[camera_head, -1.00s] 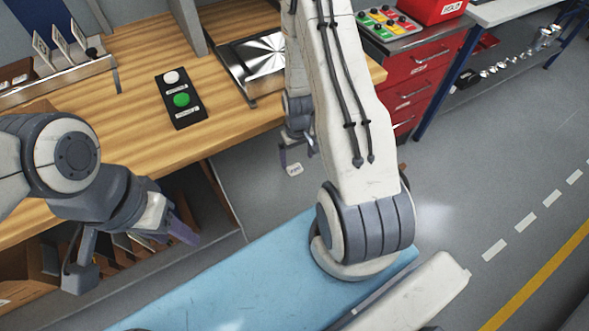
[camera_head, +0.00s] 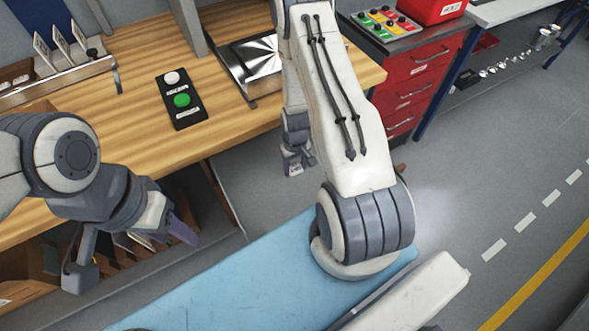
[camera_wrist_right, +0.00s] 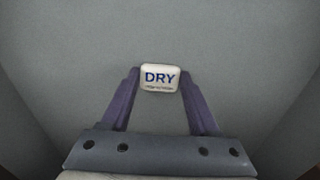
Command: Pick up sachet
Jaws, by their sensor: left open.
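The sachet is small and white with "DRY" printed in dark blue, and it shows in the right wrist view (camera_wrist_right: 160,77). It sits between the fingertips of my right gripper (camera_wrist_right: 160,80), which look to be in contact with both its sides. In the head view the sachet (camera_head: 294,171) is a small pale patch at the tips of my right gripper (camera_head: 297,164), past the front edge of the wooden bench. My left gripper (camera_head: 130,250) is open and empty at the lower left.
The wooden bench (camera_head: 130,70) carries a two-button panel (camera_head: 180,98) and a metal plate (camera_head: 260,55). A red drawer cabinet (camera_head: 415,80) stands at the right of the bench. A light blue surface (camera_head: 250,275) lies in front. Grey floor is open at the right.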

